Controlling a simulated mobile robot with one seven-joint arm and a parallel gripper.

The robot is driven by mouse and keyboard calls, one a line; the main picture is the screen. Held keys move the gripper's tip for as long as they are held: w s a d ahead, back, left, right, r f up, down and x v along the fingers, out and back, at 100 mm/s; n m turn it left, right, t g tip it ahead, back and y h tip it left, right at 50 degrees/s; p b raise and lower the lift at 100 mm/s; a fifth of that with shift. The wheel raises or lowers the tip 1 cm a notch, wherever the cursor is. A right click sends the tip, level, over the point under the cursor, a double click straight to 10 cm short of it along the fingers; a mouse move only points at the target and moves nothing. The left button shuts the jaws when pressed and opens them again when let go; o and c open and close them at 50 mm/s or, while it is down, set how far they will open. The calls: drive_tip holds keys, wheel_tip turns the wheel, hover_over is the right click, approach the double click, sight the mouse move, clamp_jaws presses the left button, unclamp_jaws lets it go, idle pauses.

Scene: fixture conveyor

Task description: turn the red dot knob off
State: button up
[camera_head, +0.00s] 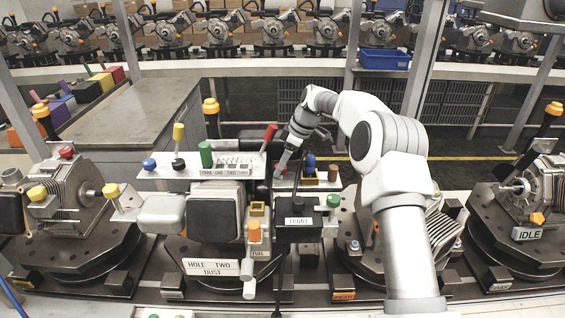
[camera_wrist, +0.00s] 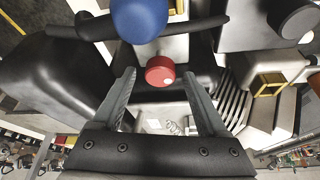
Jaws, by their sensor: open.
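The red knob (camera_wrist: 160,70) with a white dot shows in the wrist view, on a dark cylindrical part. The white dot faces the lower right of its face. My gripper (camera_wrist: 158,77) is open, with one finger on each side of the knob in that picture. I cannot tell whether either finger touches it. Nothing is held. In the head view my gripper (camera_head: 282,168) reaches down behind the black FRONT box (camera_head: 299,222). A small patch of red shows there, but the knob is mostly hidden by the gripper.
A large blue ball (camera_wrist: 139,18) is close above the red knob in the wrist view. A red-tipped lever (camera_head: 270,132), a green cylinder (camera_head: 206,154) and a white labelled panel (camera_head: 228,167) stand left of my gripper. A yellow frame (camera_wrist: 270,84) is at the right.

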clamp_jaws()
drive_tip(key=shift+r+n+p, duration=0.1)
drive_tip(key=shift+n+p, duration=0.2)
drive_tip(key=shift+w+n+g+p, duration=0.1)
drive_tip(key=shift+n+g+p, duration=0.3)
drive_tip(key=shift+n+p, duration=0.45)
drive_tip(key=shift+n+g, duration=0.6)
drive_tip(key=shift+n, duration=1.25)
unclamp_jaws()
